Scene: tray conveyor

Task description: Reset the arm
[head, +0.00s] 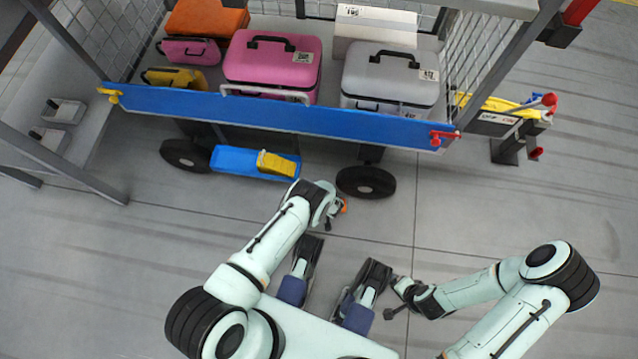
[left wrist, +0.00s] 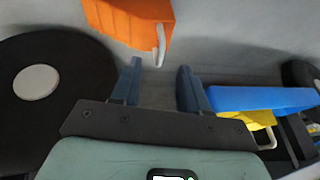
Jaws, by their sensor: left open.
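My left arm reaches forward in the head view, and its gripper (head: 336,210) is over the floor in front of the cart. In the left wrist view the two blue-grey fingers (left wrist: 160,85) stand apart with nothing between them. My right arm is bent at the right in the head view. Its gripper (head: 396,304) is low over the floor near my base, and its fingers are too small and dark to read. No object shows in contact with either gripper.
A cart with a blue front bar (head: 270,115) holds a pink case (head: 272,68), a grey case (head: 392,78) and others. Its black wheel (head: 366,182) is near my left gripper. A blue item (head: 232,161) with a yellow top lies below.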

